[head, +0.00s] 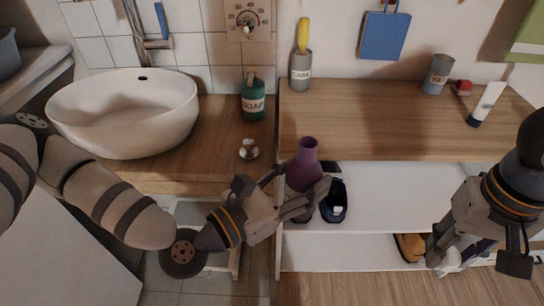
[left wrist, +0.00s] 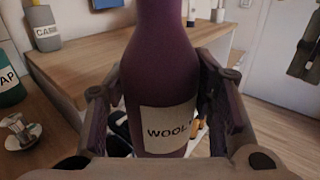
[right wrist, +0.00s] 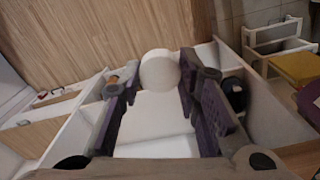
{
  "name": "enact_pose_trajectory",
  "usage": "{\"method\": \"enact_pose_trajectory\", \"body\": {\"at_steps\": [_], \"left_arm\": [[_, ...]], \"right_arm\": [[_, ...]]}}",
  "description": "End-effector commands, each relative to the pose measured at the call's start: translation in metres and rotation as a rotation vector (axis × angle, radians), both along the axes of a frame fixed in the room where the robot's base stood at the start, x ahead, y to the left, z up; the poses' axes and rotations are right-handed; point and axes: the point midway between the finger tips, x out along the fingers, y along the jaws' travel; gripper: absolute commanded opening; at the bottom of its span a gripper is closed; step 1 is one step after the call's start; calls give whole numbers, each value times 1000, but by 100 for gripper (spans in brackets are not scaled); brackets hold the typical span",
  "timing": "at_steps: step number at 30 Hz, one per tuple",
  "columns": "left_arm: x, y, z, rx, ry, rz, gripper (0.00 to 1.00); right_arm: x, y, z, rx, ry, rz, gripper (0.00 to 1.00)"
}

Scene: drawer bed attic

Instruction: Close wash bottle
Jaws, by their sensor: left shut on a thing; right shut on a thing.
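A purple bottle (head: 306,153) labelled WOOL stands upright in my left gripper (head: 300,190), in front of the wooden counter. In the left wrist view the bottle (left wrist: 163,70) fills the middle, with a finger on each side; its top is cut off there. In the head view its narrow neck shows at the top, with no cap seen on it. My right gripper (head: 450,262), at the lower right, is shut on a small white round piece, which looks like a cap (right wrist: 160,70). The right gripper is well apart from the bottle.
A white basin (head: 125,115) is at the left. Open shelves (head: 385,205) hold shoes below.

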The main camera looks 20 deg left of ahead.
Motion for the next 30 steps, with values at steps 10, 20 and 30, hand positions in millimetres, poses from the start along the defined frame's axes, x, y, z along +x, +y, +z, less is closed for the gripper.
{"method": "enact_pose_trajectory", "body": {"at_steps": [10, 20, 30], "left_arm": [[-3, -23, -3, -1, 1, -126, 0], [-3, -23, -3, -1, 1, -124, 0], [-3, -23, -3, -1, 0, -124, 0]], "right_arm": [[0, 0, 0, 0, 0, 0, 22], [20, 11, 13, 5, -4, -30, 22], [78, 98, 91, 25, 1, -179, 22]]}}
